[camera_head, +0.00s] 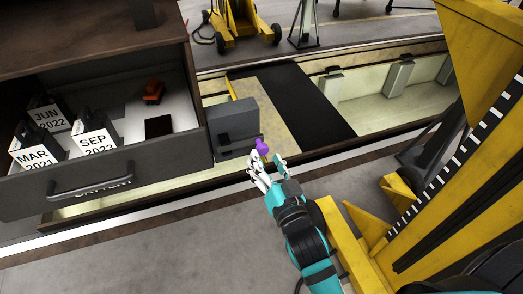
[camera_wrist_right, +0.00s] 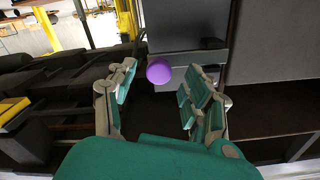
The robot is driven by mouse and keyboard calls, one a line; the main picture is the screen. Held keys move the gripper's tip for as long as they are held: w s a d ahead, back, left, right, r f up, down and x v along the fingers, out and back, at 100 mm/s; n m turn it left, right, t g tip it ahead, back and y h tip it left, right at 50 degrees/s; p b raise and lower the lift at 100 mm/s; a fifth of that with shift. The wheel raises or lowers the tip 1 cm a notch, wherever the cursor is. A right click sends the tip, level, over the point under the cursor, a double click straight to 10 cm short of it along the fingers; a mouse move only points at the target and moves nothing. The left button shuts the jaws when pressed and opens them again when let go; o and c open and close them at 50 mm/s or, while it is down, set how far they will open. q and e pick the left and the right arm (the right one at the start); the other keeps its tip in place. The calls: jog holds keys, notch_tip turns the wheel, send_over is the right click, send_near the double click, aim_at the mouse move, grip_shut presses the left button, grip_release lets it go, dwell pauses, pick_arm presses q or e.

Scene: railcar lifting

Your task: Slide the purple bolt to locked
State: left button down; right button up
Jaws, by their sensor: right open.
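The purple bolt (camera_head: 262,146) shows as a small purple knob near the lower right of a dark grey box (camera_head: 232,122). In the right wrist view the purple knob (camera_wrist_right: 159,71) is round and sits in front of the grey box's lower part (camera_wrist_right: 188,57). My right gripper (camera_head: 267,161) is open at the knob. In the wrist view its fingers (camera_wrist_right: 158,86) stand on either side of the knob, with gaps visible to both. I cannot tell the bolt's locked position. My left gripper is not in view.
An open drawer (camera_head: 100,190) with labelled weights (camera_head: 96,138) is at the left. A yellow lifting column (camera_head: 480,190) stands close on the right. A pit with pale walls (camera_head: 375,100) and a black strip (camera_head: 300,98) lies behind. The grey floor (camera_head: 180,255) in front is clear.

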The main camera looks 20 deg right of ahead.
aim_at(262, 154)
jog(key=shift+w+a, duration=0.1)
jog(key=shift+w, duration=1.9)
jog(key=shift+c, duration=0.3)
grip_shut()
